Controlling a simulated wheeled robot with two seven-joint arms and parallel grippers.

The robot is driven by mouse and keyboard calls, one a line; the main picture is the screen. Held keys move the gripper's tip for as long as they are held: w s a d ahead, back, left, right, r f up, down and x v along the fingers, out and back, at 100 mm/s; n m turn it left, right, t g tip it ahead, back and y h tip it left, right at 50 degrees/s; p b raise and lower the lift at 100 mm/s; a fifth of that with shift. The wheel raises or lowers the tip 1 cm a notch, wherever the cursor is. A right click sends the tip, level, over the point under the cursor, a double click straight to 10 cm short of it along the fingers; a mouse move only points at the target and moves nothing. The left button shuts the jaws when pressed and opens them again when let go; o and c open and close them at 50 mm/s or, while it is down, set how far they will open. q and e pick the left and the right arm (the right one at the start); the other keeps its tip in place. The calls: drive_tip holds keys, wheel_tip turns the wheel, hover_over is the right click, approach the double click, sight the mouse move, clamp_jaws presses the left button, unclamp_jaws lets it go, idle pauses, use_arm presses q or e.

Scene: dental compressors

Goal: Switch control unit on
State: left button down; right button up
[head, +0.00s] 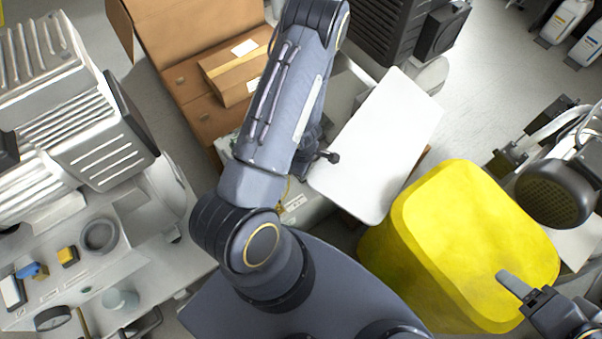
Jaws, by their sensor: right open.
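I cannot tell for certain which thing is the control unit. A grey housing (296,207) with a small label is partly hidden behind my left arm in the middle of the head view. A small black knob (331,157) sticks out beside that arm. My right gripper (525,290) is at the lower right, in front of the yellow bin. It is open, with one pale fingertip clearly showing and nothing seen in it.
A yellow bin (463,225) stands right of centre, beside a white panel (385,145). Cardboard boxes (195,50) lie at the top left. A large pale compressor (90,140) stands on the left, above a bench with small parts. Grey floor (500,75) is open at the upper right.

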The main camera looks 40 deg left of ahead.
use_arm(q)
drive_tip(key=shift+f+b, duration=0.85)
drive_tip(key=shift+f, duration=0.05)
idle(0.8)
drive_tip(key=shift+r, duration=0.1)
wheel_tip(320, 180, up, 7)
drive_tip(key=p, duration=0.7)
idle(0.4)
